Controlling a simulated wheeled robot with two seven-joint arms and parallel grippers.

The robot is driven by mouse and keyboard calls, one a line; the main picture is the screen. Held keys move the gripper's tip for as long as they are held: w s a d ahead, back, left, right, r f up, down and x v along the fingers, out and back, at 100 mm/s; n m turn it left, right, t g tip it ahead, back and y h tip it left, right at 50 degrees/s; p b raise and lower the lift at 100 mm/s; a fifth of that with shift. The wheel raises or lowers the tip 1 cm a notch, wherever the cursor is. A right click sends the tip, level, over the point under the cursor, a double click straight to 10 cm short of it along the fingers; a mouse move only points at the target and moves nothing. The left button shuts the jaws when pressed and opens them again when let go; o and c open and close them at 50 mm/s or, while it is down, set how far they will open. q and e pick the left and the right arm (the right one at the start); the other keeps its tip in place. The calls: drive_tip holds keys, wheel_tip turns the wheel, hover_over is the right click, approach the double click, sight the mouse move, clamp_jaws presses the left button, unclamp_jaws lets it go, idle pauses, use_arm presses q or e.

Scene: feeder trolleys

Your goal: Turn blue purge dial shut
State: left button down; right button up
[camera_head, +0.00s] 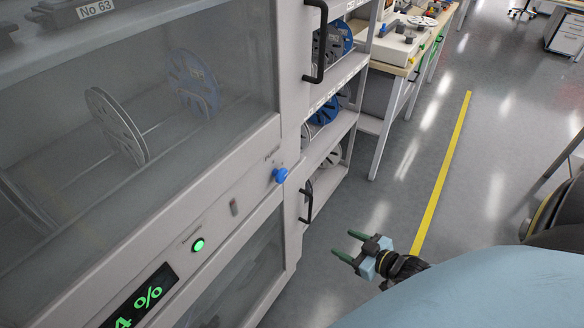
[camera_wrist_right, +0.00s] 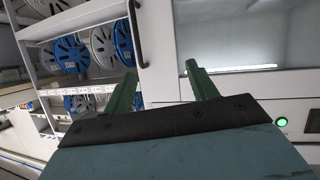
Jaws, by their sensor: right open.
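The blue purge dial (camera_head: 280,174) is a small knob on the light grey front of the dry cabinet, on the strip between the upper and lower glass doors. My right gripper (camera_head: 347,246) is open and empty over the floor, to the right of and below the dial in the head view, clearly apart from it. Its two green fingers (camera_wrist_right: 160,72) point towards the cabinet and shelves in the right wrist view, with nothing between them. I cannot make out the dial in the right wrist view. My left gripper is not in view.
A green lit button (camera_head: 198,245) and a percent display (camera_head: 142,297) sit on the same strip. Black door handles (camera_head: 318,42) (camera_head: 307,201) stick out near the dial. A shelf rack with reels (camera_head: 325,112) stands beyond. The floor with its yellow line (camera_head: 446,165) is clear.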

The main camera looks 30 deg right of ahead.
sight(284, 178)
drive_tip(key=w+a+r+n+t+y+p, duration=0.1)
drive_tip(key=w+a+r+t+y, duration=0.1)
drive_tip(key=r, duration=0.7)
drive_tip(key=w+a+r+t+y+p, duration=0.1)
drive_tip(key=w+a+r+y, duration=0.1)
drive_tip(key=r, duration=0.6)
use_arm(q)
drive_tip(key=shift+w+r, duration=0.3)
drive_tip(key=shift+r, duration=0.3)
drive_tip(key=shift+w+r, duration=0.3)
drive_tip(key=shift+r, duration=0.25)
use_arm(e)
drive_tip(key=x, duration=1.2)
drive_tip(key=shift+w+a+r, duration=0.1)
drive_tip(key=shift+w+r, duration=0.15)
drive_tip(key=shift+w, duration=0.05)
drive_tip(key=c, duration=1)
